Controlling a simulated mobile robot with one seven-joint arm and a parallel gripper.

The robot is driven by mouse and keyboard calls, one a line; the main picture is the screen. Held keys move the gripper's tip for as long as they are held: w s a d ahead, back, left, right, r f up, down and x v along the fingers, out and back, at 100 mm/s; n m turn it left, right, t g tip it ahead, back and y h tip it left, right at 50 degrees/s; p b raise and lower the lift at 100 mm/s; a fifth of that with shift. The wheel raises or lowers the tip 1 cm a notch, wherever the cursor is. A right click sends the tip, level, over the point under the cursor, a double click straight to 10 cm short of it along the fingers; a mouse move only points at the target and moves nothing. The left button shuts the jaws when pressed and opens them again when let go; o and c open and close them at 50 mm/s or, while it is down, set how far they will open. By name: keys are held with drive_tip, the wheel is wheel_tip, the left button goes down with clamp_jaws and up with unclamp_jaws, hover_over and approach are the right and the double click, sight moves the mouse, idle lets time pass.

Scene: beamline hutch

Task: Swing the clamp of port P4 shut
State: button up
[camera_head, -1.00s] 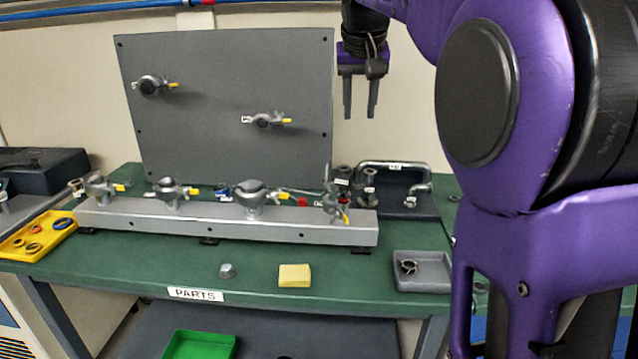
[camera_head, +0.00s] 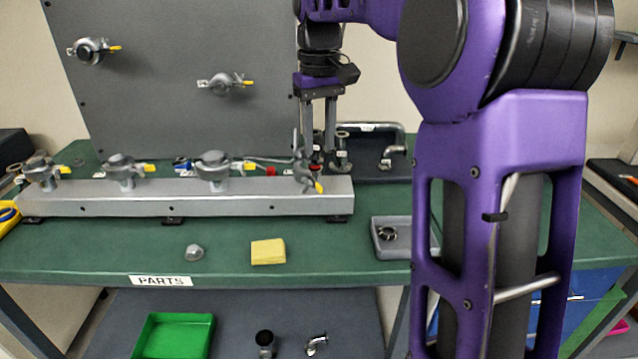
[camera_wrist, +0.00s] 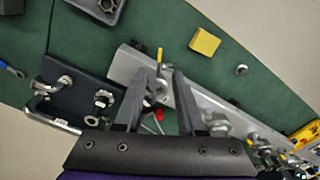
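A grey rail (camera_head: 215,201) on the green bench carries several ports with clamps. The rightmost port's clamp (camera_head: 307,174) looks open, with one part standing up and its yellow-tipped lever (camera_head: 319,187) hanging down to the right. I take it for P4; no port label is readable. My gripper (camera_head: 319,160) points down just behind and right of this clamp, fingers apart and apparently empty. In the wrist view, the clamp (camera_wrist: 154,92) shows between the open fingers of my gripper (camera_wrist: 159,75), its yellow tip (camera_wrist: 160,54) beyond them. I cannot tell whether a finger touches it.
The other rail clamps, including the large one (camera_head: 214,165), stand left. A grey panel (camera_head: 180,60) rises behind. A dark tray with metal fittings (camera_head: 370,170) lies close right of my gripper. A yellow block (camera_head: 268,251) and a small grey tray (camera_head: 376,245) lie in front.

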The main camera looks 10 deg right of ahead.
sight(319, 185)
wheel_tip(319, 185, down, 9)
drive_tip(key=shift+b, duration=0.85)
clamp_jaws()
idle(0.8)
